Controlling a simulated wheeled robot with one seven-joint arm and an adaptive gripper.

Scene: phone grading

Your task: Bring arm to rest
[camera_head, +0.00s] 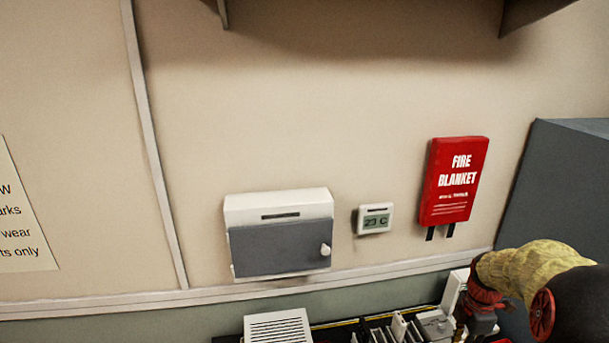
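My arm (535,270) reaches in at the lower right, with a yellowish sleeve, red rings and a dark link. Its end points down to the left, over the right part of the bench equipment. Dark and red parts at its end run towards the bottom edge. I cannot make out any fingertips, so whether my gripper is open, shut or holding something is not shown.
A white vented box (278,327) and several small devices (395,330) stand along the bottom edge. On the wall hang a grey-fronted cabinet (280,248), a thermometer (375,219) reading 23 C and a red fire blanket (455,180). A dark grey cabinet (560,190) stands at right.

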